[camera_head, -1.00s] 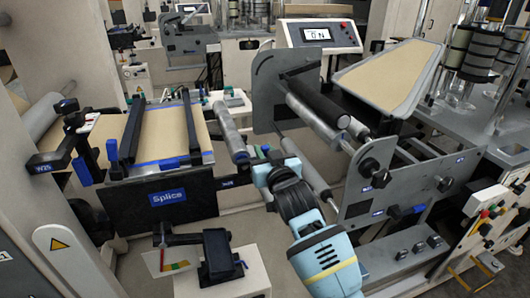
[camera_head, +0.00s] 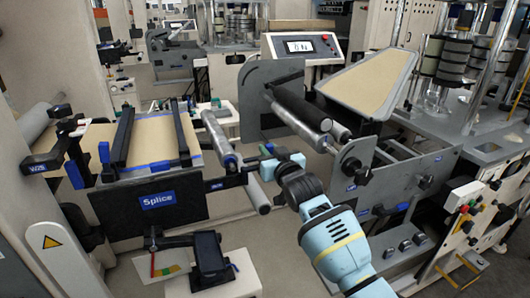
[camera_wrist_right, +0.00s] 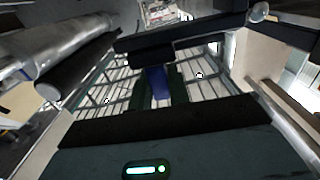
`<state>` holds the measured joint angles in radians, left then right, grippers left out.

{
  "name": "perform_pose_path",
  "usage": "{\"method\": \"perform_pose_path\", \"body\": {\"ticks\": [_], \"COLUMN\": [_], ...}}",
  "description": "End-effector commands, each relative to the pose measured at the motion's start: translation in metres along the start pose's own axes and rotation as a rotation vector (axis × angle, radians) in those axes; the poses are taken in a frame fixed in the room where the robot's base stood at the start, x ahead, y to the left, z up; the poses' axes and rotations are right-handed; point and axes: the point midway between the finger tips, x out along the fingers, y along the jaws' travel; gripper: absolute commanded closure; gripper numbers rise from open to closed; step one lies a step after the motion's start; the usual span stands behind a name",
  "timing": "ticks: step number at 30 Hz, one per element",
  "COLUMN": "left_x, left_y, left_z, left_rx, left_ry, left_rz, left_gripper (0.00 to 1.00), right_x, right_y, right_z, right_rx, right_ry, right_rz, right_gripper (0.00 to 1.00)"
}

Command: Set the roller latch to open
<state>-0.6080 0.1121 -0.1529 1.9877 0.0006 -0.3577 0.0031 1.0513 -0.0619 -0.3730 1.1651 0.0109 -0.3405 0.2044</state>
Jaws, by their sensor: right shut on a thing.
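The roller latch appears to be the small dark bar with a blue grip (camera_wrist_right: 157,83), seen between my fingers in the right wrist view. In the head view its dark arm (camera_head: 249,166) sits at the right end of the black splice panel (camera_head: 120,207), beside the grey roller (camera_head: 219,138). My right gripper (camera_head: 266,161) reaches in from the lower right and is shut on the blue grip. The fingers (camera_wrist_right: 164,92) hide much of the latch, so I cannot tell its exact setting. My left gripper is not in view.
A large dark roller (camera_head: 298,110) and grey side plate (camera_head: 265,85) stand behind my right gripper. The splice table (camera_head: 151,138) is to the left. A small black stand (camera_head: 209,255) sits on a white box in front. A control panel (camera_head: 302,46) is at the back.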

Motion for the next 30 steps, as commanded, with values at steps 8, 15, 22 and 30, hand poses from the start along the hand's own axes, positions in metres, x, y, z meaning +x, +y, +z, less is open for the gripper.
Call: {"method": "perform_pose_path", "body": {"ticks": [8, 15, 22, 30], "left_x": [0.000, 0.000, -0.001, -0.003], "left_y": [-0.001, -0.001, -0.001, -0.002], "left_z": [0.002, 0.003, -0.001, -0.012], "left_rx": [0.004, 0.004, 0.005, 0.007], "left_ry": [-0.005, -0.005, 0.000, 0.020], "left_rz": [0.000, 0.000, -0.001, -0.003], "left_gripper": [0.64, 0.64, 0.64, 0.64], "right_x": [0.000, 0.000, -0.010, -0.044], "right_y": [0.005, 0.003, 0.003, 0.003], "right_z": [0.001, 0.000, -0.001, -0.002], "right_rx": [-0.003, -0.002, -0.001, -0.001], "right_ry": [-0.004, -0.002, 0.000, 0.001], "right_rz": [0.008, 0.005, 0.005, 0.006], "right_gripper": [0.61, 0.60, 0.60, 0.60]}}
